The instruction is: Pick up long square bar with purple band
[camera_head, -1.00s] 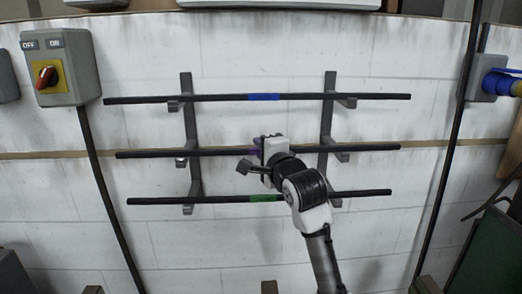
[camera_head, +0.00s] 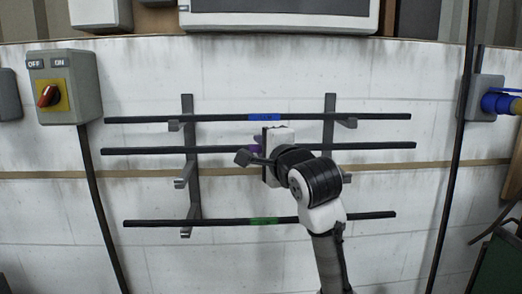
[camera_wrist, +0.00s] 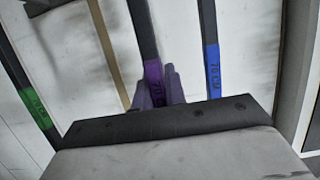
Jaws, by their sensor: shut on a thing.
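The long dark square bar with a purple band (camera_head: 150,151) is lifted off the wall rack and lies level in front of it. My gripper (camera_head: 258,144) is shut on it at the band. In the wrist view the purple band (camera_wrist: 153,77) sits between my gripper's fingers (camera_wrist: 158,90). The bar with the blue band (camera_head: 264,117) rests on the top hooks. The bar with the green band (camera_head: 263,221) rests on the bottom hooks. My wrist hides part of the held bar's middle.
The rack has two grey uprights (camera_head: 195,200) with hooks; the left middle hook (camera_head: 184,182) is empty. The held bar is close below the blue-banded bar. A switch box (camera_head: 64,88) is at left and a blue plug (camera_head: 497,103) at right.

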